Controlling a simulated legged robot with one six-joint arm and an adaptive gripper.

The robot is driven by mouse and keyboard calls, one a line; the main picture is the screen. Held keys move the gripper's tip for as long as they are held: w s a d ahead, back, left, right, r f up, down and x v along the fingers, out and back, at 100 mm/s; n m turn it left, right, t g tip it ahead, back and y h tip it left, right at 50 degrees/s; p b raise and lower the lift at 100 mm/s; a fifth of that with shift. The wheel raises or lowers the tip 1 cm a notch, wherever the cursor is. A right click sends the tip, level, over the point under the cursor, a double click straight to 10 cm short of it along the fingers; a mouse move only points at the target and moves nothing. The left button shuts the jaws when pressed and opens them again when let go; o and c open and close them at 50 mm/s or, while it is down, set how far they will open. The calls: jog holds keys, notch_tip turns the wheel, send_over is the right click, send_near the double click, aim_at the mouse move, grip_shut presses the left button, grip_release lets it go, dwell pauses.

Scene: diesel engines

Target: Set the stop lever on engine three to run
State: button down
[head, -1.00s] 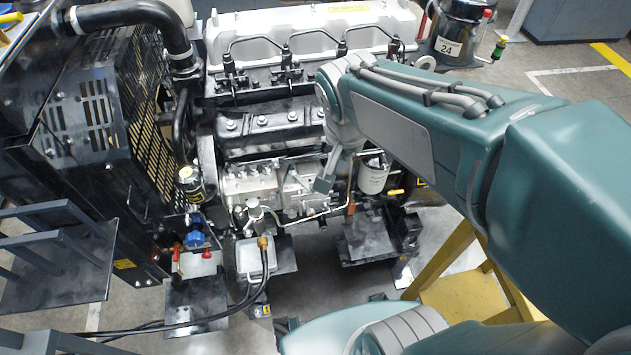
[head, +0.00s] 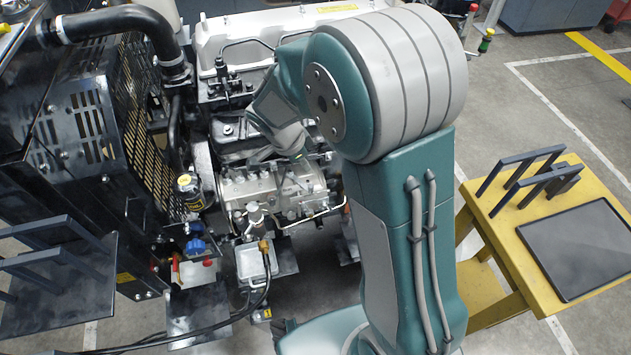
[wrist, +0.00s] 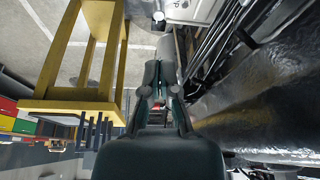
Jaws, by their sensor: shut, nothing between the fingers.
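The engine (head: 240,75) stands in front of me in the head view, with its silver injection pump (head: 262,190) low on the near side. I cannot pick out the stop lever or its setting; it is too small or hidden behind my arm. No engine number is readable. My arm covers the right part of the engine. My gripper (wrist: 160,88) shows in the wrist view with its fingers together and empty. In the head view the end of my arm is above and behind the pump, and the fingertips cannot be made out clearly.
A yellow stand (head: 480,195) with a dark tablet-like panel (head: 578,248) is at the right. The radiator guard (head: 85,125) is at the left. Black hoses (head: 262,285) run below the pump beside a small grey box (head: 250,262).

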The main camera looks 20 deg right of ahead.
aim_at(300, 180)
jog(key=shift+f, duration=0.1)
jog(key=x, duration=1)
